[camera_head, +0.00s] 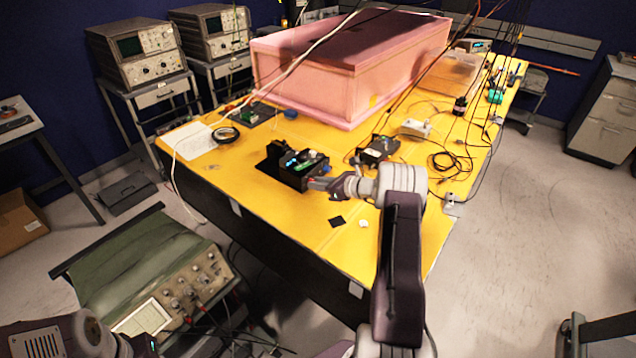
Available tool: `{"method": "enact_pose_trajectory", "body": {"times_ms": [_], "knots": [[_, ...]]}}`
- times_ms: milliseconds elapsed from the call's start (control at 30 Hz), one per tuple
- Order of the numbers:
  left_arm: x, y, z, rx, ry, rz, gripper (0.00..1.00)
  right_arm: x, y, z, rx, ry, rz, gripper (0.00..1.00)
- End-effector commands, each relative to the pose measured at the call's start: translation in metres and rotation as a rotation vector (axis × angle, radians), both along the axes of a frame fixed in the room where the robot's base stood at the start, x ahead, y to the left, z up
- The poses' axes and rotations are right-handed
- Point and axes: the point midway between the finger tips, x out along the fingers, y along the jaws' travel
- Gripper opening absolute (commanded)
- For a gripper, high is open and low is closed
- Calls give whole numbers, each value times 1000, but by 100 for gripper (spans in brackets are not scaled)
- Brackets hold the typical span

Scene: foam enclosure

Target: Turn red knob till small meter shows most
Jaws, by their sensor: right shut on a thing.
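A small black box (298,174) with a lit bluish display (291,161) and a green part on top stands on the yellow table. My right gripper (322,183) reaches it from the right and is shut at the box's right-hand side. The red knob cannot be made out clearly; the gripper covers that side, so what lies between the fingers is hidden. Which display is the small meter cannot be told at this size. Part of my left arm shows at the lower left, and its fingertips are not seen.
The yellow table (232,183) carries a large pink foam enclosure (335,95) at the back. A second dark box (377,150) and loose black cables (450,160) lie to the right. A tape roll (226,134) lies left. Hanging cables cross the right side. The front table edge is mostly clear.

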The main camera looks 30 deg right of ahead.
Motion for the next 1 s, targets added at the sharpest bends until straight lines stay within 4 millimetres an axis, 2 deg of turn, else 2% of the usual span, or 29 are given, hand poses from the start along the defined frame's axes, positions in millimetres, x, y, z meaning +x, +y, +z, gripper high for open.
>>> {"method": "enact_pose_trajectory", "body": {"times_ms": [333,367,400,433,767,867,1000], "knots": [[0,0,0,0,0,0,0,0,0,0,3,-1,0,0],[0,0,0,0,0,0,0,0,0,0,3,-1,0,27],[0,0,0,0,0,0,0,0,0,0,3,-1,0,38],[0,0,0,0,0,0,0,0,0,0,3,-1,0,43],[0,0,-1,0,0,0,0,-2,-2,1,2,0,-2,43],[0,0,-4,0,0,0,0,-15,-8,7,1,0,-5,43],[0,0,-10,0,0,0,0,-43,-21,19,1,-1,-5,43]]}}
